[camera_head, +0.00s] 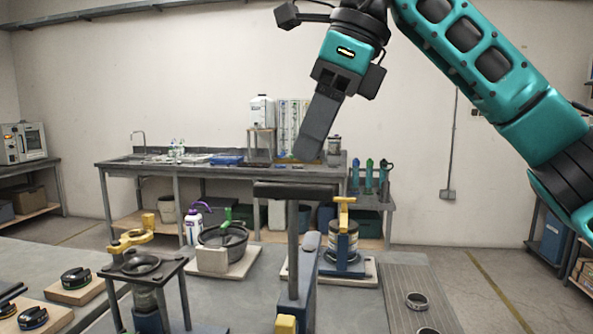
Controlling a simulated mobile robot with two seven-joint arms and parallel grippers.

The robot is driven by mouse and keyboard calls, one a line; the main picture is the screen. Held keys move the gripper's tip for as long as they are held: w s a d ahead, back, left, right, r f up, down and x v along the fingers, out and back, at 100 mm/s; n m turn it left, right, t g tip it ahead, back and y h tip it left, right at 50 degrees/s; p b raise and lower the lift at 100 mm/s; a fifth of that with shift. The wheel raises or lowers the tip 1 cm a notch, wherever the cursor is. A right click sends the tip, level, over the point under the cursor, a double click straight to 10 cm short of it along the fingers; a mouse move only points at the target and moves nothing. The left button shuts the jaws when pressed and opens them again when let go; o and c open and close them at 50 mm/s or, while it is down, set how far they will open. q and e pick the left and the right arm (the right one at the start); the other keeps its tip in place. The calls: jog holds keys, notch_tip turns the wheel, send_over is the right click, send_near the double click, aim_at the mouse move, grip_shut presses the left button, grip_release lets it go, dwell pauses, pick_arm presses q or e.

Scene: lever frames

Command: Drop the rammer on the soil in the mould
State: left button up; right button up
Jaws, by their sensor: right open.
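My right gripper (308,155) hangs down from the upper right, its dark fingers above and slightly right of a black crossbar (295,190). It is open and holds nothing; the fingers are seen edge-on, so the gap between them is hidden. The crossbar tops an upright grey rod (293,240) at the front middle, which looks like the rammer. A blue-grey bar (305,265) with a yellow end block stands against its lower part. No soil can be made out. My left gripper is out of view.
A dark pan (222,243) sits on a board behind. Round black pieces (75,278) lie far left. A metal ring (417,301) lies on the ribbed mat (400,278) at right. A back bench (225,174) carries lab items.

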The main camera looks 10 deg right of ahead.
jog(key=v, duration=0.4)
jog(key=shift+d+r+p, duration=0.1)
jog(key=shift+r+p, duration=0.15)
jog(key=shift+p, duration=0.05)
